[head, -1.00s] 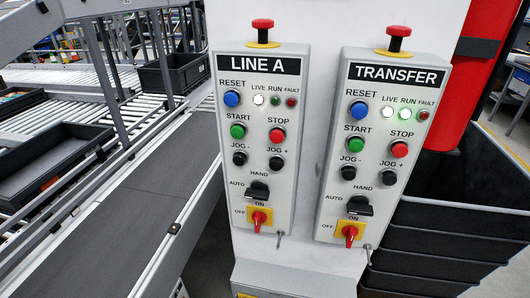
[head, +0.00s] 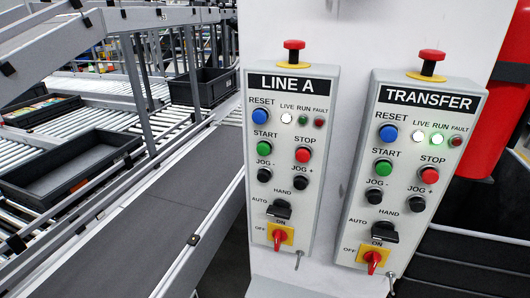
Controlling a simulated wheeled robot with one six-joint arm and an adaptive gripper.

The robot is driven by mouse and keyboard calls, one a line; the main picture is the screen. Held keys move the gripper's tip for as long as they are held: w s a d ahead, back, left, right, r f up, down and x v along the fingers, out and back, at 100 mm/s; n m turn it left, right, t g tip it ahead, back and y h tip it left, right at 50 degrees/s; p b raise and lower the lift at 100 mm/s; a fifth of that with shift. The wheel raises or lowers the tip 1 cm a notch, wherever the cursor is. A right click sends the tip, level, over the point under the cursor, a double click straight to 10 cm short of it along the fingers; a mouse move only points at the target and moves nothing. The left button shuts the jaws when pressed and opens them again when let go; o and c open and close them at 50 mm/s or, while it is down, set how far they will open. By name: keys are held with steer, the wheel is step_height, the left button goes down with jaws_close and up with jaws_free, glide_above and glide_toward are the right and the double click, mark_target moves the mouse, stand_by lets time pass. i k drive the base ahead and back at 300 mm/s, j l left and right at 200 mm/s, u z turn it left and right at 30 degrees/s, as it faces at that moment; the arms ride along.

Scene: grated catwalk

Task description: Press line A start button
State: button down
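The LINE A control box (head: 287,190) stands on a white panel in the middle of the head view. Its green START button (head: 264,145) is at the left, below the blue RESET button (head: 261,116) and beside the red STOP button (head: 303,155). On LINE A the LIVE lamp is lit white; the RUN and FAULT lamps look dark. The TRANSFER control box (head: 415,190) is to the right, with its own green START button (head: 383,168) and its LIVE and RUN lamps lit. My gripper is not in view.
Red mushroom buttons on yellow collars top both boxes. A grey conveyor belt (head: 180,205) runs along the left, with a black tray (head: 70,170) on rollers beyond it. Dark stacked bins (head: 470,250) and a red object (head: 485,125) stand at the right.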

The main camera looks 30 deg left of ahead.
mark_target(263, 148)
steer(key=u, duration=0.45)
steer(key=i+u, duration=0.15)
steer(key=u, duration=0.3)
steer(key=i+u, duration=0.1)
steer(key=u, duration=0.75)
steer(key=i+l+u, duration=0.1)
steer(key=u, duration=0.35)
